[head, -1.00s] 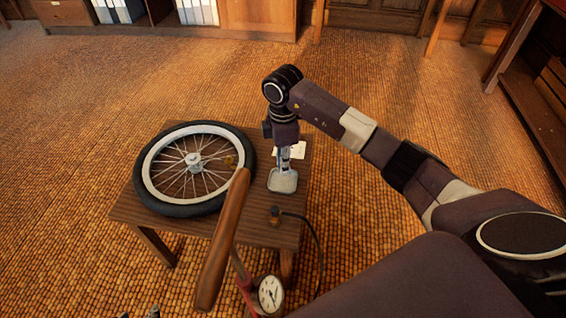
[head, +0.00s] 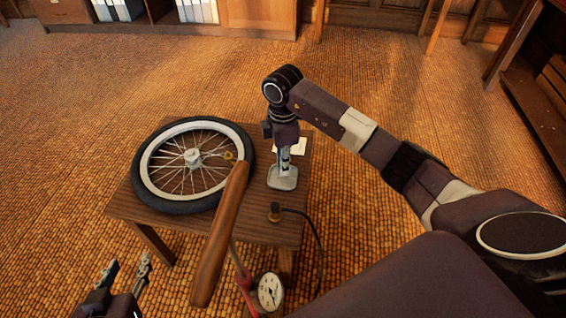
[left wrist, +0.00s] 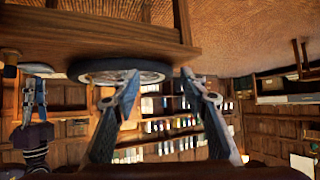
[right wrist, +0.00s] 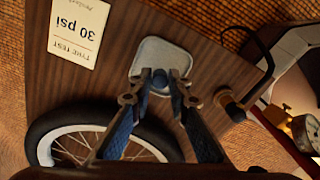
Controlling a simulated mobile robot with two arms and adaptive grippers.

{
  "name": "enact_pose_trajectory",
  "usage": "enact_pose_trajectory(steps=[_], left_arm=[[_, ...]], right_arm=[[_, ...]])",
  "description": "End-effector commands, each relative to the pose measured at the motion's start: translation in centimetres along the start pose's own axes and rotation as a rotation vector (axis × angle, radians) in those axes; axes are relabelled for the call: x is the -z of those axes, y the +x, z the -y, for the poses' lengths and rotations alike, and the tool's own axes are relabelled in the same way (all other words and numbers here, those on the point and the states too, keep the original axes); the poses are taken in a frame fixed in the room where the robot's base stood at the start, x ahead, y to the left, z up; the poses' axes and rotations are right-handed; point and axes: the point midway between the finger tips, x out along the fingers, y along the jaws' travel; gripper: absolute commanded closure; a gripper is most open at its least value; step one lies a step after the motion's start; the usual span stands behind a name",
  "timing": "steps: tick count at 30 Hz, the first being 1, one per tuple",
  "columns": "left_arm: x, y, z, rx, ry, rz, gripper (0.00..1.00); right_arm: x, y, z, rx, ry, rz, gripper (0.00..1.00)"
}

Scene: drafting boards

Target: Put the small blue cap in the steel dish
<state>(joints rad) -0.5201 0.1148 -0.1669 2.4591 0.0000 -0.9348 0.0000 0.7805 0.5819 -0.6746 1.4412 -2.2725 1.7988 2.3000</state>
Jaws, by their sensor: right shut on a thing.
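The steel dish (head: 283,183) is a shallow grey square tray on the small wooden table, right of the wheel. It also shows in the right wrist view (right wrist: 165,52). My right gripper (head: 284,168) points down over the dish. In the right wrist view, its fingertips (right wrist: 160,80) are shut on the small blue cap (right wrist: 160,76), which appears over the dish. I cannot tell whether the cap touches it. The cap is hidden in the head view. My left gripper (head: 128,266) is open and empty, low beside the table's front left. Its open fingers also show in the left wrist view (left wrist: 160,78).
A spoked wheel (head: 150,196) with a black tyre covers the table's left part. A pump's wooden handle (head: 220,235) rises before the table, with a gauge (head: 270,291) and a black hose (head: 318,243). A "30 psi" card (right wrist: 78,30) lies near the dish.

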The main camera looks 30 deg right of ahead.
Motion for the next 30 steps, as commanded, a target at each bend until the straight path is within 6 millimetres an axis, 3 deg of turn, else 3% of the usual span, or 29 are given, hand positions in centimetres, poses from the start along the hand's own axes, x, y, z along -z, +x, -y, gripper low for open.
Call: enact_pose_trajectory(steps=[14,30], left_arm=[[4.9,0.3,-0.6,-0.013,0.001,-0.212,0.60],[10.2,-0.8,-1.3,-0.027,-0.001,-0.448,0.60]], right_arm=[[0.0,1.0,0.0,0.000,0.000,0.000,0.91],[0.0,2.0,0.0,0.000,0.000,0.000,0.91]])
